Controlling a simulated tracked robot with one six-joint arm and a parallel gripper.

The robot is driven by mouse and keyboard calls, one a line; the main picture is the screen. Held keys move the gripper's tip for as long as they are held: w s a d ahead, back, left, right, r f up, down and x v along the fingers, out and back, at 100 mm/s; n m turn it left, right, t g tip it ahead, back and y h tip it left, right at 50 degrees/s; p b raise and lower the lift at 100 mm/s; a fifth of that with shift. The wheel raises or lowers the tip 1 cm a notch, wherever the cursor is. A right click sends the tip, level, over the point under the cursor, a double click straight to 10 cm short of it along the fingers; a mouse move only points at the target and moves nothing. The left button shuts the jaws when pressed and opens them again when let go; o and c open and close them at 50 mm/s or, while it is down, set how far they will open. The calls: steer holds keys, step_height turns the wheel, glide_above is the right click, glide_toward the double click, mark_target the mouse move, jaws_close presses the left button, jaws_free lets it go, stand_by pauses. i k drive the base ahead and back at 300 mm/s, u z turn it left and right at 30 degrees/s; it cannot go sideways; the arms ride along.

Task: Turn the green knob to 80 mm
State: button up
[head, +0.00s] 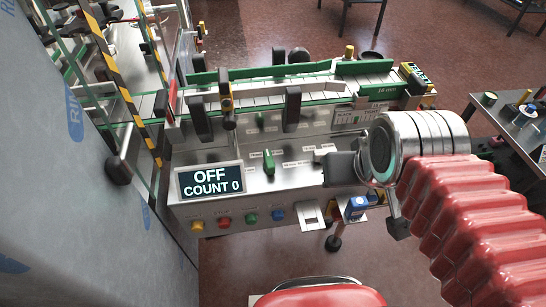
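A green knob (269,162) stands upright on the sloped metal panel (220,160), right of the display. A smaller green knob (260,120) is further back on the same machine. The labels beside them are too small to read, so I cannot tell any mm setting. My gripper (362,194) is at the right of the panel, to the right of the front green knob and apart from it. Its dark fingers are spread apart, with nothing seen between them held. The far finger hides part of the panel's right side.
A display (210,181) reads OFF, COUNT 0. Several coloured buttons (251,217) line the front face, with a blue item (356,207) at right. Guide rails (300,70) and black clamps rise behind. A wrapped stack (70,190) blocks the left. A side table (515,120) stands right.

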mark_target(268, 166)
steer(key=z, duration=0.05)
steer(key=k, duration=1.85)
steer(key=u, duration=1.2)
steer(key=i, duration=1)
steer(key=u, duration=0.05)
